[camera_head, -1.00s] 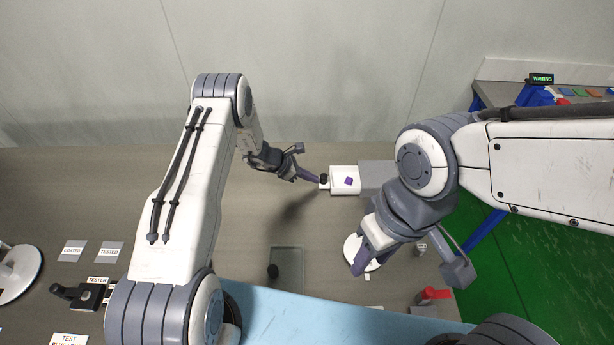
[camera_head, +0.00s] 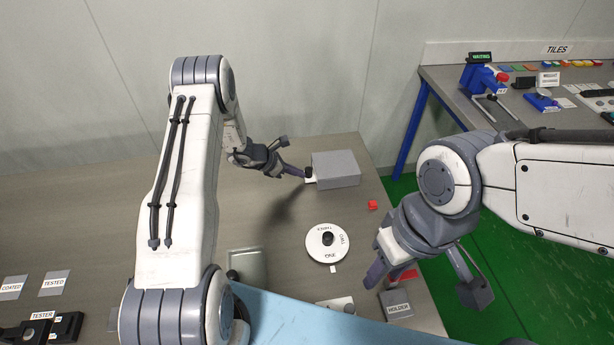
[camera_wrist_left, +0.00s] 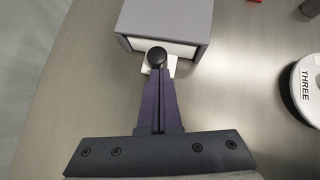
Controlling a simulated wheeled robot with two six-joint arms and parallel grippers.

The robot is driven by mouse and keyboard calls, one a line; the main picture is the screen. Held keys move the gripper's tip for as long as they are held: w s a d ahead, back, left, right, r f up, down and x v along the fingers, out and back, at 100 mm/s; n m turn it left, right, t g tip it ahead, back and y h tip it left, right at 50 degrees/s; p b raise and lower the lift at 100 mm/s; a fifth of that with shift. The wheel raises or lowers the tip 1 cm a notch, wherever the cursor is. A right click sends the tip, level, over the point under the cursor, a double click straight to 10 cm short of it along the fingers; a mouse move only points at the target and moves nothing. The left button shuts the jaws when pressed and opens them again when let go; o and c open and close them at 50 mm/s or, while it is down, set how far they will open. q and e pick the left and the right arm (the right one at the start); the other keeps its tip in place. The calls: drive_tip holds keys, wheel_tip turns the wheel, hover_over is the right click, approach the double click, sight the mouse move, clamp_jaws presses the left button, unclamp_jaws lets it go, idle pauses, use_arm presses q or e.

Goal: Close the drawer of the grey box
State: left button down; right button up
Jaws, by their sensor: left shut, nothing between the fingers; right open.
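The grey box (camera_head: 336,169) stands on the table at the back, right of my left gripper. It also shows at the top of the left wrist view (camera_wrist_left: 168,18). Its white drawer front (camera_wrist_left: 165,45) sits at the box's near face, and a small white tab lies below a round black knob (camera_wrist_left: 156,57). In the head view the drawer (camera_head: 311,181) barely sticks out of the box. My left gripper (camera_head: 303,174) is shut and empty, its fingertips at the knob, seemingly touching it. My right gripper (camera_head: 374,262) is open and empty, above the table's right part, away from the box.
A white dial disc (camera_head: 327,243) with a black knob lies in front of the box. A small red piece (camera_head: 373,205) lies right of it. A holder block (camera_head: 396,305) is near the right edge. A second table (camera_head: 455,85) stands beyond a green floor gap.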

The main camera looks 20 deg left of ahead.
use_arm(q)
drive_tip(key=shift+w+d+r, duration=0.1)
drive_tip(key=shift+d, duration=0.15)
drive_tip(key=shift+a, duration=0.1)
